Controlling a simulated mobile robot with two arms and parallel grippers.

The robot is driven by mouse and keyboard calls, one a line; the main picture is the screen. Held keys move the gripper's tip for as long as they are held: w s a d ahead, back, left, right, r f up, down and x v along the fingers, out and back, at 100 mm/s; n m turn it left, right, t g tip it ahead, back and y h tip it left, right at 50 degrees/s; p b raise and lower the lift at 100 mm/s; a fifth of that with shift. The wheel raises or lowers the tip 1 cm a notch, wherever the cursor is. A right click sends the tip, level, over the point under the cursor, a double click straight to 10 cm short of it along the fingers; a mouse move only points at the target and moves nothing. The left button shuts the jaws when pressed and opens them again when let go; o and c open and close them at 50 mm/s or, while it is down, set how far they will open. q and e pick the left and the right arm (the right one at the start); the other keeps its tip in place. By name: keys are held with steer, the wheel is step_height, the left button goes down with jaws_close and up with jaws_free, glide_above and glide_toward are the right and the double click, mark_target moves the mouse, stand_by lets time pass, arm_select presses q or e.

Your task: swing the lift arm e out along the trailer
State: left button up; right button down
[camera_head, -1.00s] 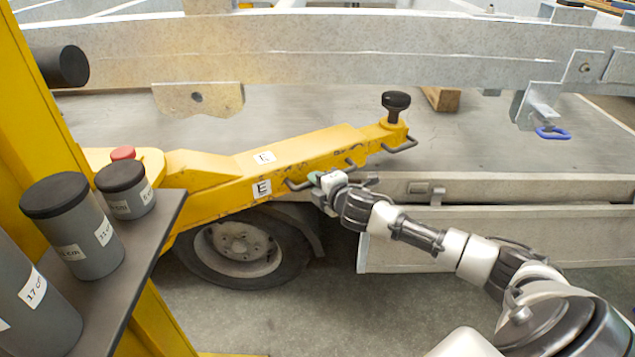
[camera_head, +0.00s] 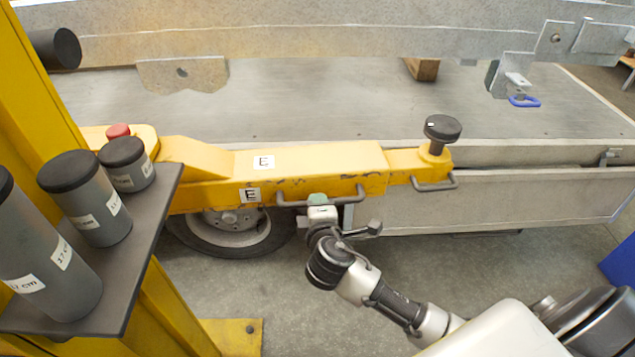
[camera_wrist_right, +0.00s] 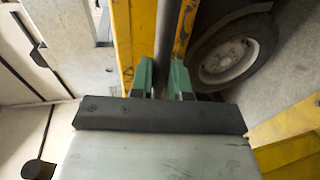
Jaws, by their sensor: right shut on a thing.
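The yellow lift arm E (camera_head: 315,162) reaches from the yellow post at the left out to the right, in front of the trailer. My right gripper (camera_head: 319,203) is shut on the dark handle bar (camera_head: 290,203) on the arm's near side. In the right wrist view, the green fingertips (camera_wrist_right: 161,78) lie at the yellow arm, and the bar between them is partly hidden. My left gripper is not in view.
The galvanised trailer beam (camera_head: 330,42) runs across the top, with a bracket (camera_head: 183,74) hanging down. A wheel (camera_head: 230,232) sits below the arm. Grey labelled cylinders (camera_head: 85,198) stand on a shelf (camera_head: 140,235) at the left. The floor in front is open.

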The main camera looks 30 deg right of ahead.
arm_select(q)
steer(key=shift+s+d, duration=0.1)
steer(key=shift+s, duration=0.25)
arm_select(e)
steer(key=s, duration=0.1)
steer(key=s+h, duration=0.1)
steer(key=shift+s+f+m+g, duration=0.3)
steer(key=shift+m, duration=0.1)
steer(key=c, duration=1.4)
jaws_free()
steer(key=shift+c, duration=0.2)
steer(key=o, duration=0.3)
steer(key=shift+s+d, duration=0.2)
steer(key=shift+d, duration=0.2)
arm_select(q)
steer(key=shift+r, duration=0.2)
arm_select(e)
steer(key=shift+o, duration=0.2)
steer(key=v, duration=1.1)
steer(key=shift+a, duration=0.2)
steer(key=shift+w, duration=0.15)
